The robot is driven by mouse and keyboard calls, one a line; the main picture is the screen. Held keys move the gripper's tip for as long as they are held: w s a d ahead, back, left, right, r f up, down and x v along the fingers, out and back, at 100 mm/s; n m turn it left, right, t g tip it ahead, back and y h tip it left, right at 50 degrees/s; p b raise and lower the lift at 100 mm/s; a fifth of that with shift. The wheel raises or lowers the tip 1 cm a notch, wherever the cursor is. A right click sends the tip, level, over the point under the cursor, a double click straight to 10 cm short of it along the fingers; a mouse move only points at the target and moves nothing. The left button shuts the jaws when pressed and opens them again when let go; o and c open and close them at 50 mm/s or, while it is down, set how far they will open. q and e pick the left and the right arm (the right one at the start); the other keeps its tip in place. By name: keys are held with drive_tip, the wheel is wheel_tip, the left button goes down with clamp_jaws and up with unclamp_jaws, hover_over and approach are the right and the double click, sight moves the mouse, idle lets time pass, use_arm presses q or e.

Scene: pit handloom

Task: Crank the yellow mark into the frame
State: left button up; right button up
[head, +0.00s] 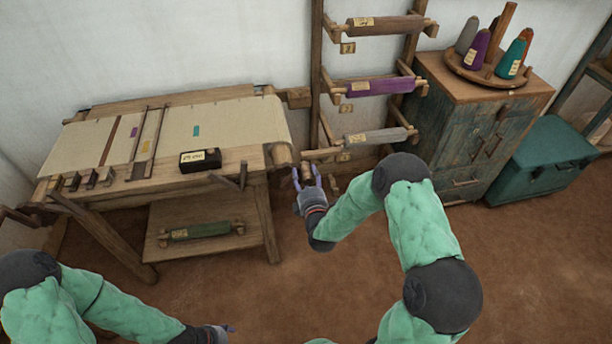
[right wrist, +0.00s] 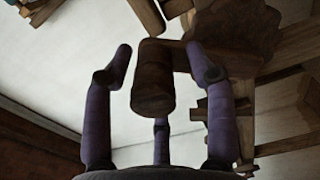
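The cloth (head: 245,118) lies across the loom table and carries a teal mark (head: 196,131). I cannot make out a yellow mark clearly on it. A wooden frame of two bars (head: 148,140) crosses the cloth left of the teal mark. A brown wooden crank handle (right wrist: 154,80) is at the table's right end; it also shows in the head view (head: 307,173). My right gripper (head: 307,177) is open, with its purple fingers around the handle and a gap visible on the left side. My left gripper (head: 222,330) is at the bottom edge, mostly hidden.
A labelled dark box (head: 200,160) stands on the table's front. A rack of yarn rolls (head: 380,87) is at the wall behind my right arm. A cabinet (head: 470,120) with cones and a teal chest (head: 540,160) stand at the right. The floor in front is clear.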

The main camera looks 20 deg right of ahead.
drive_tip(key=shift+s+d+r, duration=0.1)
drive_tip(key=v, duration=1.2)
idle(0.4)
drive_tip(key=s+a+f+m+g+y, duration=0.1)
drive_tip(key=a+f+m+g+y, duration=0.25)
drive_tip(key=f, duration=0.45)
drive_tip(key=s+a+f+m+g+y, duration=0.2)
drive_tip(key=a+f+m+g, duration=0.3)
drive_tip(key=f, duration=0.3)
drive_tip(key=s+a+f+m+g+y, duration=0.1)
drive_tip(key=s+a+f+m+g, duration=0.2)
drive_tip(key=s, duration=0.5)
drive_tip(key=s+a+f+m+g+y, duration=0.1)
drive_tip(key=s+a+f+m+g, duration=0.3)
drive_tip(key=s+m, duration=0.3)
drive_tip(key=shift+s+a+f+g, duration=0.3)
drive_tip(key=shift+s+a+g, duration=0.15)
drive_tip(key=shift+g, duration=0.4)
drive_tip(key=shift+w+y, duration=0.1)
drive_tip(key=shift+y, duration=0.15)
